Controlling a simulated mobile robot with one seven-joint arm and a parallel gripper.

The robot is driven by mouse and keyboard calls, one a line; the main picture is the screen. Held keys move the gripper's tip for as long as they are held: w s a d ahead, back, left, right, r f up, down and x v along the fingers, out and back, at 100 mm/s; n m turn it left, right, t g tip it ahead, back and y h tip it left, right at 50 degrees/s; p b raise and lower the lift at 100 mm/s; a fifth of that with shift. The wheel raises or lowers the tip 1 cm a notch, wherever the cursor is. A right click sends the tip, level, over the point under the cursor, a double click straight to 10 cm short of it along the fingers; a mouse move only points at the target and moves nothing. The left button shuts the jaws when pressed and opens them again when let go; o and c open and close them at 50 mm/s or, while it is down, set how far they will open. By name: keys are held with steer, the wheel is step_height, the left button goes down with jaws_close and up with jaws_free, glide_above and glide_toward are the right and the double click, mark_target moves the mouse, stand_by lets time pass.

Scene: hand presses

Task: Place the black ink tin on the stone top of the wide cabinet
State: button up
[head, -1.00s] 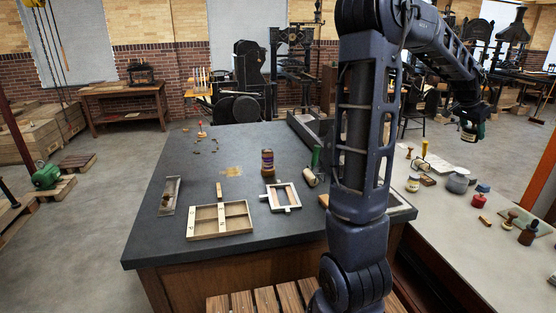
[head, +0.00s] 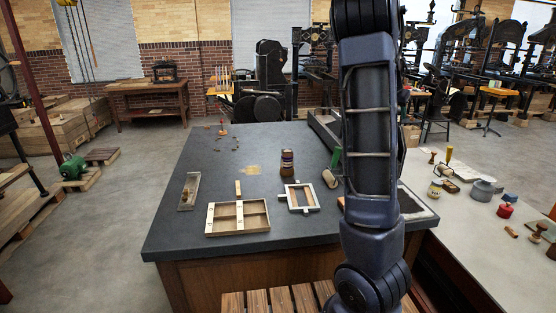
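The wide cabinet's dark grey stone top (head: 222,163) fills the middle of the head view, above a brown wooden body (head: 280,264). My arm stands upright in front of its right part and runs out of the top of the frame. My gripper is not in view, so I cannot see what it holds. I cannot make out a black ink tin here; it may be hidden or outside the frame. A dark brown jar with a band-like label (head: 287,164) stands upright on the stone top, left of my arm.
The stone top also bears a compartmented wooden tray (head: 208,219), a pale frame (head: 283,199), a narrow tray (head: 197,181) and a roller (head: 329,179). Its left front is clear.

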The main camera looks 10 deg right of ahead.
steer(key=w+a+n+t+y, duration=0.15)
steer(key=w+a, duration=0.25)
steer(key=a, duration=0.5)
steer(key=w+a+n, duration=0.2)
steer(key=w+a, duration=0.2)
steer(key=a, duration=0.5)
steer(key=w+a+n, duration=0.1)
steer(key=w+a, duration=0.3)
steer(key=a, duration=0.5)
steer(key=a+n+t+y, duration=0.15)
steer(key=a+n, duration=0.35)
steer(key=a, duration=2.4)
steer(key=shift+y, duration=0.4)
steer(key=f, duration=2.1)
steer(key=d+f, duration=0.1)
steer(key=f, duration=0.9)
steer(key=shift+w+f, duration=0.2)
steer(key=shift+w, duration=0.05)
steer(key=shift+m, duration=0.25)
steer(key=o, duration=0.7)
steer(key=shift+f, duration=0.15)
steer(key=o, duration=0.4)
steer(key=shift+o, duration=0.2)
